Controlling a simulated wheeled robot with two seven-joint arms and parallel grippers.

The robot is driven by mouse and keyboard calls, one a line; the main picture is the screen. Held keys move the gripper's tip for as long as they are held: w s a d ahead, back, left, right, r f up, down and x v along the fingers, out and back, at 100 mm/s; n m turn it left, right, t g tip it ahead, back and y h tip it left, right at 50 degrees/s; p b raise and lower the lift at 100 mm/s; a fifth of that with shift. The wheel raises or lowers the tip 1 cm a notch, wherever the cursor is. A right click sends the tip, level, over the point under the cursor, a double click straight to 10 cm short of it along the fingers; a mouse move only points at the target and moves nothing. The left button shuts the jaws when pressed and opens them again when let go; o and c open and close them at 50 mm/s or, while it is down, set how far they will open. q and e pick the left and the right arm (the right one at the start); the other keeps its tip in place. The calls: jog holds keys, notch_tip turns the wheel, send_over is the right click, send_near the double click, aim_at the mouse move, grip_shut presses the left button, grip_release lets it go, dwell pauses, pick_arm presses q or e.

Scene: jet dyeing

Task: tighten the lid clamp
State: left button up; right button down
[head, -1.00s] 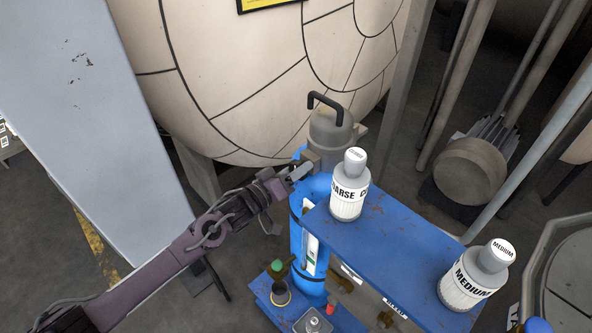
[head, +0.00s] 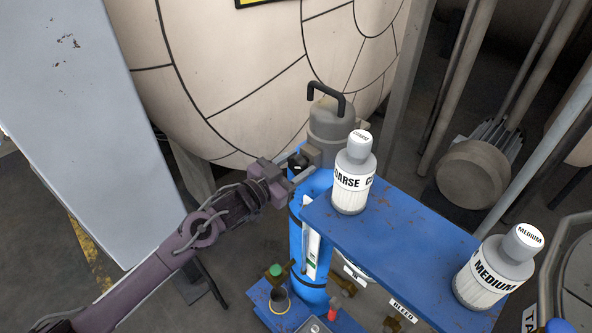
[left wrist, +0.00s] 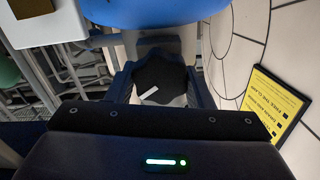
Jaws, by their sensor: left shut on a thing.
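The grey domed lid (head: 331,119) with a black bent handle sits on top of the blue cylindrical vessel (head: 294,235). The clamp's black knob (head: 297,161) is at the lid's left side, by a grey block. My left gripper (head: 288,176) is at this knob, coming in from the left. In the left wrist view the dark lobed knob (left wrist: 160,78), with a white mark on it, sits between the two fingers, and the gripper is shut on it. The fingers partly hide the knob's sides. My right gripper is not in view.
A blue shelf (head: 385,238) right of the vessel carries a COARSE bottle (head: 352,190) and a MEDIUM bottle (head: 490,275). A large cream tank (head: 225,70) stands behind. A grey panel (head: 75,110) stands at left. A cup and green-topped valve (head: 275,271) are below.

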pick_arm(q)
jog(key=m+b, duration=0.1)
jog(key=m, duration=0.1)
jog(key=m+b, duration=0.1)
jog(key=shift+f+m, duration=0.2)
jog(key=shift+m, duration=0.2)
jog(key=m+b, duration=0.2)
jog(key=shift+s+m+b, duration=0.1)
jog(key=shift+m+b, duration=0.25)
jog(key=shift+m, duration=0.05)
jog(key=m+b, duration=0.3)
jog(key=m, duration=0.1)
jog(key=shift+d+f+b, duration=0.1)
jog(key=shift+b, duration=0.2)
jog(key=shift+m+b, duration=0.95)
jog(key=shift+m, duration=0.25)
jog(key=o, duration=1)
